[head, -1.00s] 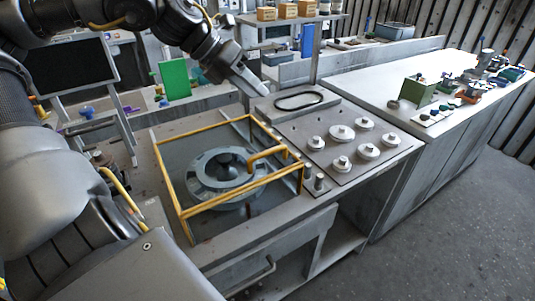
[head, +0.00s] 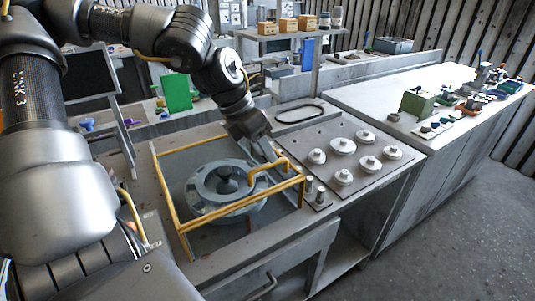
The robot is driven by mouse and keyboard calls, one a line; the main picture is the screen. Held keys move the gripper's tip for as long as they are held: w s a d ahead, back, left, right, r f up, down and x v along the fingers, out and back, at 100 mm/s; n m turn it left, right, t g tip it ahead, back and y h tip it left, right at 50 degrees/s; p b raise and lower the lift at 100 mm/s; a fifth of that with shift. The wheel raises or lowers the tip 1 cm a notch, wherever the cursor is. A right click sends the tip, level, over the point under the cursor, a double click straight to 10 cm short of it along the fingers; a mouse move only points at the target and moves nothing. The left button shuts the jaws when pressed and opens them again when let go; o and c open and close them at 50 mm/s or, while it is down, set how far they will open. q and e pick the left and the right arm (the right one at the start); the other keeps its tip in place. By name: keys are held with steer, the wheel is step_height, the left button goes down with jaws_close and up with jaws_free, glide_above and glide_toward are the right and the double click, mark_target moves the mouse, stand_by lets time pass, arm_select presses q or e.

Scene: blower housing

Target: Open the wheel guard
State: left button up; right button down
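The wheel guard (head: 165,197) is a yellow-framed box with see-through panels on the workbench. It stands closed over a grey round wheel housing (head: 207,182) with a dark hub. A yellow handle (head: 254,178) rises from the guard's right part. My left gripper (head: 277,161) points down just behind the handle's right end, close to it; I cannot tell whether they touch. Its fingers are small and partly merged with the background, so its opening is unclear. My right gripper is not in view.
Several pale round knobs (head: 342,146) stand on a plate right of the guard. Two small posts (head: 320,197) stand by its front right corner. A black oval ring (head: 299,113) lies behind. A long side bench (head: 360,92) holds a green box (head: 418,99).

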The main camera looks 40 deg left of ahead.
arm_select(q)
steer(key=shift+x, duration=1.15)
steer(key=shift+c, duration=0.4)
jaws_close()
